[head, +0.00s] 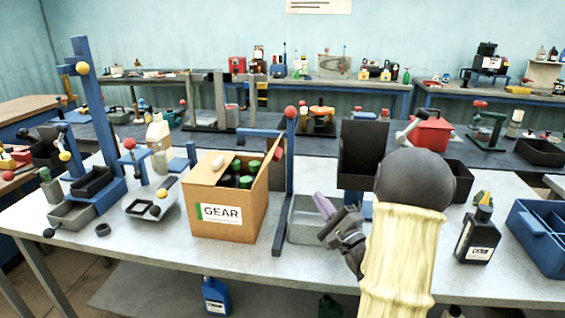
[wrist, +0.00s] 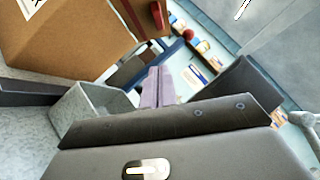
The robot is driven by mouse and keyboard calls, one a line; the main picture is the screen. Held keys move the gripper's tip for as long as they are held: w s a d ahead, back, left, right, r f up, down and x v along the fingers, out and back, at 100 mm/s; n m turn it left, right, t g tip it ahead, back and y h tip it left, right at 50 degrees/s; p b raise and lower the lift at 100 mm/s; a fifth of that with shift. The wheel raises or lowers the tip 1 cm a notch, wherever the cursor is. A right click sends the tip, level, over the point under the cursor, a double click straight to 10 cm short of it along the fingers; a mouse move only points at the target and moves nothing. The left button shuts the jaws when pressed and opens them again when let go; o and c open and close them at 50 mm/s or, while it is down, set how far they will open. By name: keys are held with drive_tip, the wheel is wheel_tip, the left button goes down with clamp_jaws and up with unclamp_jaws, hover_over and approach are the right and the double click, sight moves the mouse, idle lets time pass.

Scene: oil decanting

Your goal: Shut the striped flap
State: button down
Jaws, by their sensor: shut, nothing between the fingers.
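A cardboard box marked GEAR (head: 225,222) stands open on the near table. Its right-hand flap (head: 267,166) stands up and leans outward, with red at its upper end; I cannot make out clear stripes on it. The box also shows at the upper left of the wrist view (wrist: 70,40). My gripper (head: 322,205) is shut and empty, to the right of the box and apart from it, over a grey tray. Its purple fingers (wrist: 158,88) show together in the wrist view.
A blue post with a red ball (head: 290,112) stands between box and gripper. The grey tray (head: 300,235) lies below my gripper. A dark upright panel (head: 362,148) stands behind. Bottles (head: 245,182) fill the box. A black bottle (head: 478,238) and blue crate (head: 540,245) stand right.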

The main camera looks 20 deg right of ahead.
drive_tip(key=shift+s+r, duration=0.1)
drive_tip(key=a+r+p+x, duration=0.1)
drive_tip(key=a+x, duration=0.1)
drive_tip(key=x, duration=1.1)
drive_tip(key=shift+s+a+p, duration=0.2)
drive_tip(key=shift+s+p, duration=0.1)
drive_tip(key=shift+s, duration=0.05)
drive_tip(key=shift+w+d, duration=0.1)
drive_tip(key=shift+d, duration=0.05)
